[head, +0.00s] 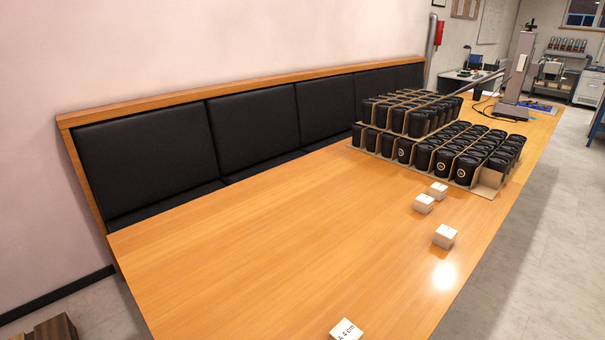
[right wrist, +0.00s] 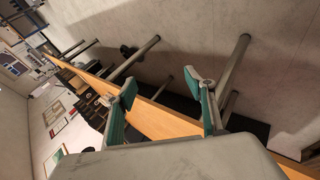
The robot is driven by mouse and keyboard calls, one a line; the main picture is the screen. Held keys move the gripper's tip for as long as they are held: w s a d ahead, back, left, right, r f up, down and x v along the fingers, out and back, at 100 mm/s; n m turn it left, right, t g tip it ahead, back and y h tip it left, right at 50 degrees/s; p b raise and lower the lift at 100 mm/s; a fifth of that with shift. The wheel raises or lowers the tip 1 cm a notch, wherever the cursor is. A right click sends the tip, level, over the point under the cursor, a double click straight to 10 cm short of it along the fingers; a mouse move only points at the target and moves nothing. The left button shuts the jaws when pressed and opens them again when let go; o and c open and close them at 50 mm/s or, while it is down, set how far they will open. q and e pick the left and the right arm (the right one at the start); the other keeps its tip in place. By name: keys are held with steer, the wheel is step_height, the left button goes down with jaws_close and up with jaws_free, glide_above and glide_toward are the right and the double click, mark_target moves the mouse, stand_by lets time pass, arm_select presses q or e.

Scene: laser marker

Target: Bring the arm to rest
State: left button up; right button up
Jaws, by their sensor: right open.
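My right gripper (right wrist: 168,104) shows in the right wrist view with its two green-padded fingers spread apart. It is open and nothing is between the fingers. Beyond it the wooden table edge (right wrist: 168,123) runs diagonally through the tilted view, with metal table legs beside it. Neither of my arms shows in the head view. My left gripper is not in view.
The long wooden table (head: 260,250) has a broad clear near half. Several white blocks (head: 445,236) lie on it. Stacked trays of black cups (head: 470,165) stand farther back, with a laser marker (head: 516,75) behind. A black padded bench (head: 150,150) lines the wall.

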steer(key=a+f+m+t+y+p, duration=0.1)
steer(key=a+f+m+t+y, duration=0.2)
steer(key=a+f+y, duration=0.4)
steer(key=a+f, duration=0.6)
steer(key=a, duration=0.2)
steer(key=shift+s+a+f, duration=0.15)
steer(key=shift+s+a, duration=0.05)
steer(key=shift+s, duration=0.1)
